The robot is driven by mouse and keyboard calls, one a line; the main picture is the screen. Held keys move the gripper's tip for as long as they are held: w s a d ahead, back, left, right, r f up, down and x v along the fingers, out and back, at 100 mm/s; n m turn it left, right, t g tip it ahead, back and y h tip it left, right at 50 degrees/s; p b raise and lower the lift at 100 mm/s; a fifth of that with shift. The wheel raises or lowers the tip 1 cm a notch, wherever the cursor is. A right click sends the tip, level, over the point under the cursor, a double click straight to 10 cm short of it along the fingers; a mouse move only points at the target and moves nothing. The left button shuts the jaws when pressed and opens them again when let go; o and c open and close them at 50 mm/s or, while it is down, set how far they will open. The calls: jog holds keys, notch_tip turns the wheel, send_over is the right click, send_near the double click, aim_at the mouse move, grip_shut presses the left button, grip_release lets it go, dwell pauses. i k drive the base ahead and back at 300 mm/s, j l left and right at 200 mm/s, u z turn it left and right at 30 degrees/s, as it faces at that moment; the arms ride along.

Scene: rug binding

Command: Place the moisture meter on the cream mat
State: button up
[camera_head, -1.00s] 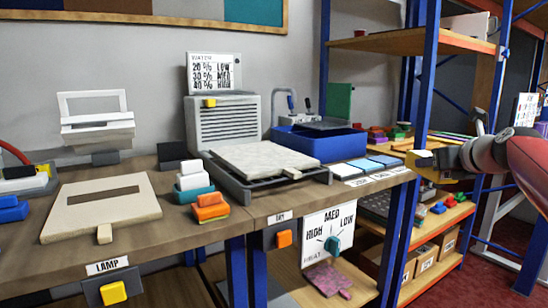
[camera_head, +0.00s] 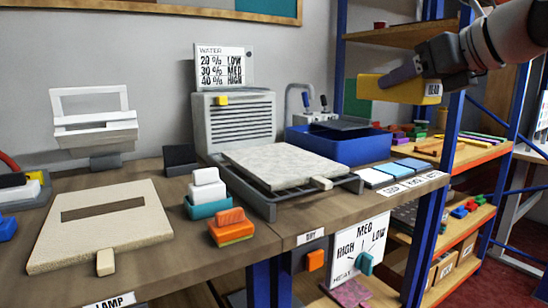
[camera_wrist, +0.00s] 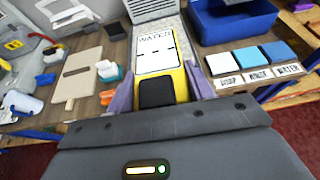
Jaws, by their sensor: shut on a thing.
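My gripper (camera_head: 408,75) is shut on the yellow moisture meter (camera_head: 385,90) and holds it in the air at the upper right. In the wrist view the meter (camera_wrist: 158,58) has a white face reading WATER and a black pad, between my two fingers (camera_wrist: 160,90). A cream slab with a long slot (camera_head: 85,232) lies flat on the bench at left. A paler, speckled mat with a small tab (camera_head: 280,160) lies on a dark rack before the grey vented unit. Which of these two is the cream mat I cannot tell for certain.
A blue bin (camera_head: 340,145) stands behind three small pale-to-blue tiles (camera_head: 383,171) at the bench's right. Stacked white and teal blocks (camera_head: 207,192) and an orange block (camera_head: 230,226) sit between slab and rack. A blue shelf post (camera_head: 452,150) stands at right.

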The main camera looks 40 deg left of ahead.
aim_at(284, 161)
jog(key=i+j, duration=0.1)
jog(key=j, duration=0.3)
jog(key=i+j, duration=0.1)
jog(key=j, duration=0.25)
jog(key=i+j, duration=0.1)
jog(key=j, duration=0.3)
jog(key=i+j, duration=0.1)
jog(key=j, duration=0.25)
